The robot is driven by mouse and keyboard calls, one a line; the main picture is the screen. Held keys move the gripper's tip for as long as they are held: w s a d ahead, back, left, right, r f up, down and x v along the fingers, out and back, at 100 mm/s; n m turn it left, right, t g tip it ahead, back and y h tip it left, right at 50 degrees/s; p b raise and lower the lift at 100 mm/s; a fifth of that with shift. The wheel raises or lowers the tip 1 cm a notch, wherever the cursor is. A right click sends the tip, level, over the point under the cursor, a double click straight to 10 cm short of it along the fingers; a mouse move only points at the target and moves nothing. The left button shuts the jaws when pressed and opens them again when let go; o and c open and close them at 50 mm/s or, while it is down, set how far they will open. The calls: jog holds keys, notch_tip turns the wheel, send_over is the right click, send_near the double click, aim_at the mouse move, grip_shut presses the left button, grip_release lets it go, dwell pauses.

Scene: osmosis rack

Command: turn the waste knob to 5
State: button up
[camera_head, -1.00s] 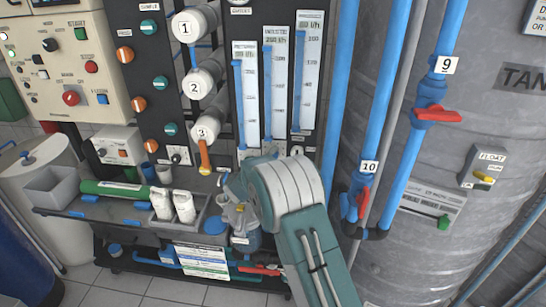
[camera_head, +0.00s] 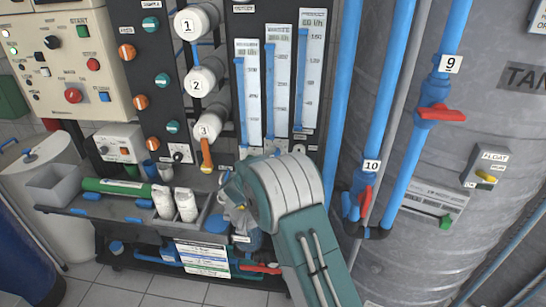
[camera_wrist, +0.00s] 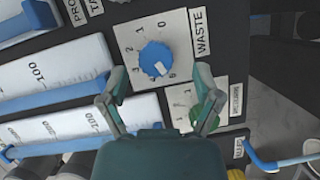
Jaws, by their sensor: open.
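The waste knob (camera_wrist: 155,58) is a round blue dial with a white mark, on a white plate numbered 0 to 5. The WASTE label (camera_wrist: 199,32) is beside it. The white mark points toward the lower right, near the 4 and 5; I cannot tell its exact reading. My gripper (camera_wrist: 160,72) is open in the wrist view, its two green fingers apart on either side of the knob's lower part in the picture. No contact with the knob is visible. In the head view my arm hides the gripper and the knob.
A green knob (camera_wrist: 205,128) is close to my right finger, which partly covers its plate. Flow meters (camera_head: 277,85) rise above my arm. Blue pipes with the red-handled valve 9 (camera_head: 440,113) stand at right, before the grey tank (camera_head: 500,135).

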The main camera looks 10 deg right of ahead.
jog(key=v, duration=0.9)
jog(key=shift+a, duration=0.35)
jog(key=shift+s+f, duration=0.1)
jog(key=s+r+m+y, duration=0.1)
jog(key=s+r+y, duration=0.45)
jog(key=r, duration=0.25)
jog(key=s+r+m+y, duration=0.1)
jog(key=s+r+y, duration=0.3)
jog(key=r+y, duration=0.35)
jog(key=s+d+f+m+g, duration=0.1)
jog(key=s+d+m+g, duration=0.1)
jog(key=s, duration=0.7)
jog(key=s+d+f+m+g+h, duration=0.1)
jog(key=s+d+m+g, duration=0.1)
jog(key=s, duration=0.8)
jog(key=s+d+f+m+g+h, duration=0.1)
jog(key=s+d+m+g, duration=0.1)
jog(key=s, duration=0.8)
jog(key=shift+d+f+g, duration=0.4)
jog(key=shift+d+g, duration=0.4)
jog(key=shift+d, duration=0.35)
